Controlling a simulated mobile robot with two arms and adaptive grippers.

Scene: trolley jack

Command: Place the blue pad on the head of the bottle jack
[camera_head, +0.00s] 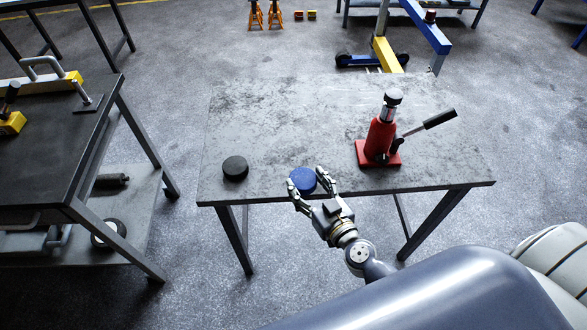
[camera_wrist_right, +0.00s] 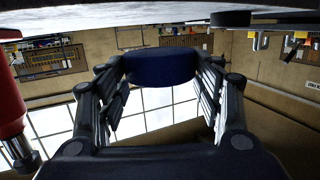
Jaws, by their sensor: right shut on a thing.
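The blue pad (camera_head: 302,180) is a round disc between the two fingers of my right gripper (camera_head: 310,185), near the table's front edge. The right gripper is shut on it; the pad also shows between the fingers in the right wrist view (camera_wrist_right: 160,67), with a gap between it and the tabletop. The red bottle jack (camera_head: 379,138) stands upright on the table, right of and behind the gripper. Its dark round head (camera_head: 393,97) is on top and looks bare. Part of the jack shows at the left of the wrist view (camera_wrist_right: 8,92). My left gripper is not in view.
A black round pad (camera_head: 235,167) lies on the grey table (camera_head: 270,120) left of the blue pad. The jack's handle (camera_head: 438,119) sticks out to the right. A dark workbench (camera_head: 50,140) stands at left. The back left of the table is clear.

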